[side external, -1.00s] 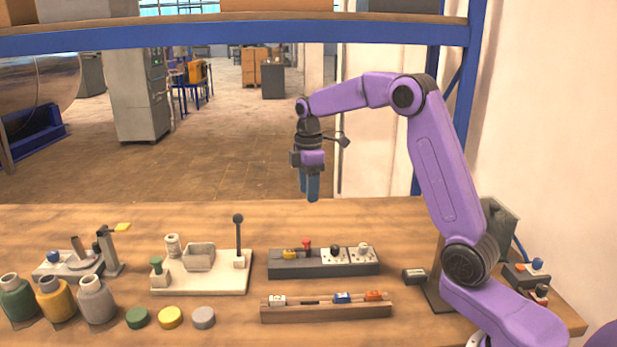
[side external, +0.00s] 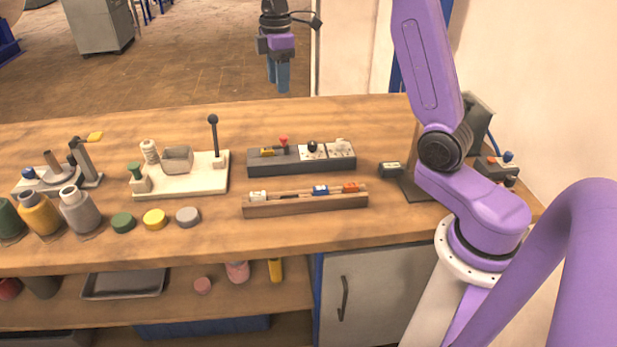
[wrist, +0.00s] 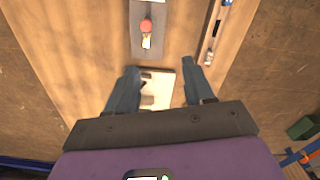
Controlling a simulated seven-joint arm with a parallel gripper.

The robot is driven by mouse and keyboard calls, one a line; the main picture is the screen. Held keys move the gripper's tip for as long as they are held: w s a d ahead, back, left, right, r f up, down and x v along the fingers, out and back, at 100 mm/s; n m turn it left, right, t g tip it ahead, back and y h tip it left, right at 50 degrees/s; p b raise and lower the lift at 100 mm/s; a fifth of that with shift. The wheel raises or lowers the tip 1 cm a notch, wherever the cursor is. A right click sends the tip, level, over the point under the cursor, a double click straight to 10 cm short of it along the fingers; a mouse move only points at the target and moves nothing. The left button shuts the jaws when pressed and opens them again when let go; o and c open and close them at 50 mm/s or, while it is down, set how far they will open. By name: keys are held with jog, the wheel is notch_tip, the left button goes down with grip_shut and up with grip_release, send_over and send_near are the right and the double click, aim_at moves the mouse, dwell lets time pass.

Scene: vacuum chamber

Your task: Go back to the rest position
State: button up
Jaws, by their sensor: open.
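My gripper (side external: 278,88) hangs fingers down, high up and near the far edge of the workbench (side external: 330,112) in the side external view. It touches nothing. In the wrist view its two blue fingers (wrist: 160,70) stand well apart with nothing held between them. The end of the cream board (wrist: 159,88) shows between and below the fingers there, some distance off. The dark grey switch block (wrist: 147,45) with a red knob lies ahead of them.
On the bench stand the cream board with a lever (side external: 208,185), the switch block (side external: 290,165), a wooden rack (side external: 290,208), bottles (side external: 78,210), round lids (side external: 154,219) and a small stand (side external: 88,165). Free air surrounds my gripper. A wall is at right.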

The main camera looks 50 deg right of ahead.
jog(key=s+a+f, duration=0.2)
jog(key=s+a, duration=1.1)
jog(key=s, duration=0.3)
jog(key=s+d+f, duration=0.1)
jog(key=s+f, duration=0.1)
jog(key=s, duration=0.8)
jog(key=s+d+f, duration=0.1)
jog(key=s+f, duration=0.1)
jog(key=s, duration=0.8)
jog(key=shift+f, duration=0.35)
